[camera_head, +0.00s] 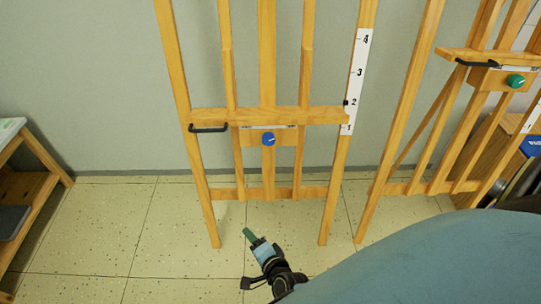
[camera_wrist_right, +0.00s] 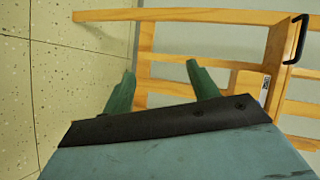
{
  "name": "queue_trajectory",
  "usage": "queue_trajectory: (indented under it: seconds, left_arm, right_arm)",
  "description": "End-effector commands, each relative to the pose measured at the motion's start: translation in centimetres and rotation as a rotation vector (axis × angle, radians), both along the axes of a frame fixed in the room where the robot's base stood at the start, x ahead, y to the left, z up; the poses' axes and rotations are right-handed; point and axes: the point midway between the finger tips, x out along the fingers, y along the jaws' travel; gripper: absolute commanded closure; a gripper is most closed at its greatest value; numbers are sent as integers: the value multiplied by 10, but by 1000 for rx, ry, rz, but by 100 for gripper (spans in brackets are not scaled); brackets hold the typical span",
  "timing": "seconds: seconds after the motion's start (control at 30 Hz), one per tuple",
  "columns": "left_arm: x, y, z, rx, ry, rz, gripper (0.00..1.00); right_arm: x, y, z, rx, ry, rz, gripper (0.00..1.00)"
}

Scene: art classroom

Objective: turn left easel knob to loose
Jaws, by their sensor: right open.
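The left easel (camera_head: 267,116) is a wooden frame against the wall. Its round blue knob (camera_head: 268,139) sits on a small wooden block below the crossbar. My right gripper (camera_head: 249,235) is below the knob and in front of the easel's lower part, clearly apart from the knob. In the right wrist view, its two green fingers (camera_wrist_right: 160,68) are spread and empty. The easel appears sideways there, with its black handle (camera_wrist_right: 297,38) at the right edge. I cannot make out the blue knob in that view. My left gripper is not in view.
A numbered white scale (camera_head: 356,80) runs along the left easel's right side. A second easel (camera_head: 425,188) with a green knob (camera_head: 515,80) stands at right. A wooden shelf (camera_head: 30,190) is at far left. The tiled floor (camera_head: 105,230) between is clear.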

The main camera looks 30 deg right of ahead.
Motion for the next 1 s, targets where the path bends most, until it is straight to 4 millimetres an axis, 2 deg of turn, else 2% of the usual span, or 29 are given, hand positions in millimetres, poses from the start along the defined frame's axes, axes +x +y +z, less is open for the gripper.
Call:
queue_trajectory:
  seconds: [0.03, 0.1, 0.13, 0.2, 0.3, 0.4, 0.5, 0.67, 1.0]
  left_arm:
    - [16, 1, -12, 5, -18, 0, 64]
    - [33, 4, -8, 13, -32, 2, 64]
    - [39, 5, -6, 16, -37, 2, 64]
    - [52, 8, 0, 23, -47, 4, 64]
    - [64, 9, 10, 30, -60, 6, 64]
    - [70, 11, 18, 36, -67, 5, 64]
    - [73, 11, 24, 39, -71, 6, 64]
    - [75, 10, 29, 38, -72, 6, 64]
    - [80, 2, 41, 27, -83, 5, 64]
  right_arm:
    - [31, -7, 19, 199, -134, -154, 41]
    - [59, -23, 60, 496, -308, -349, 41]
    - [67, -30, 75, 621, -376, -421, 41]
    - [77, -48, 105, 890, -519, -559, 41]
    - [81, -70, 134, 1208, -676, -698, 41]
    - [79, -84, 150, 1426, -775, -779, 41]
    - [78, -91, 158, 1542, -825, -819, 41]
    - [88, -100, 162, 1579, -839, -828, 41]
    - [145, -140, 162, 1574, -839, -826, 41]
